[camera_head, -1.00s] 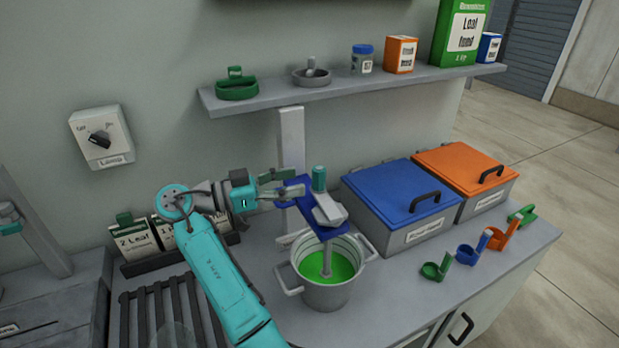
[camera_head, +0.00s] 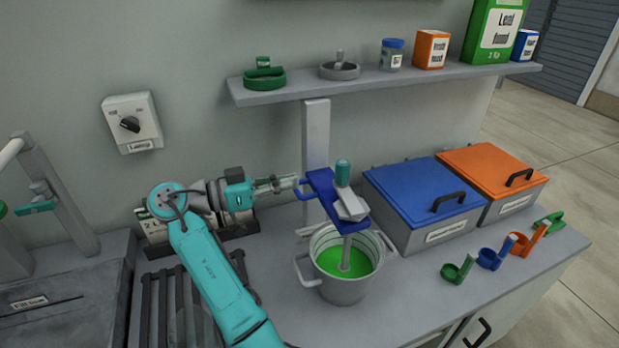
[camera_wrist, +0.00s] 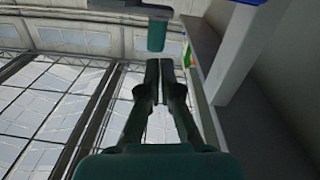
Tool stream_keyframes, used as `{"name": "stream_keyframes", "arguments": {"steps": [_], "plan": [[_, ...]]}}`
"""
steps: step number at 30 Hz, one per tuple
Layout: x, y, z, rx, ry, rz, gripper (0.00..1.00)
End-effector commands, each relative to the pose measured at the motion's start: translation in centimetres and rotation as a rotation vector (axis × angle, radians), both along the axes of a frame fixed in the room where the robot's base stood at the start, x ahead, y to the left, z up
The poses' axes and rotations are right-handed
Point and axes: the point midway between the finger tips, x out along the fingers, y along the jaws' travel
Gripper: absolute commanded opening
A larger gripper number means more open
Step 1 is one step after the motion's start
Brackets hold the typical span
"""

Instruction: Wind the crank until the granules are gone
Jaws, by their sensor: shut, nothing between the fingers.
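The crank has a grey arm (camera_head: 351,208) and an upright teal handle (camera_head: 343,173). It sits on a blue bracket (camera_head: 322,186) above a grey two-handled pot (camera_head: 349,290). A grey shaft runs down into bright green liquid (camera_head: 338,262) in the pot. I cannot make out separate granules at this size. My gripper (camera_head: 295,181) is left of the crank handle, by the bracket's left end, apart from the handle. In the wrist view my gripper (camera_wrist: 159,64) is shut and empty, with the teal handle (camera_wrist: 157,36) beyond the fingertips.
A grey post (camera_head: 316,140) stands behind the bracket, under a shelf (camera_head: 400,83). A blue-lidded bin (camera_head: 415,190) and an orange-lidded bin (camera_head: 490,168) stand right of the pot. Small scoops (camera_head: 490,253) lie along the right counter edge. A slatted rack (camera_head: 165,300) is at left.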

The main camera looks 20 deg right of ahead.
Motion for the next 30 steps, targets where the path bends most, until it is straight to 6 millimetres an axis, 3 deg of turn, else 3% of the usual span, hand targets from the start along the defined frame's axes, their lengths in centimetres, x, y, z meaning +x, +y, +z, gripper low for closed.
{"name": "stream_keyframes", "arguments": {"steps": [8,18,24,30], "plan": [[-2.0,1.1,-1.3,-0.027,0.488,0.252,0.00],[-5.2,2.7,-1.1,-0.267,1.052,0.516,0.00],[-7.0,3.3,-0.4,-0.428,1.268,0.586,0.00],[-7.5,3.4,0.0,-0.495,1.344,0.600,0.00]]}}
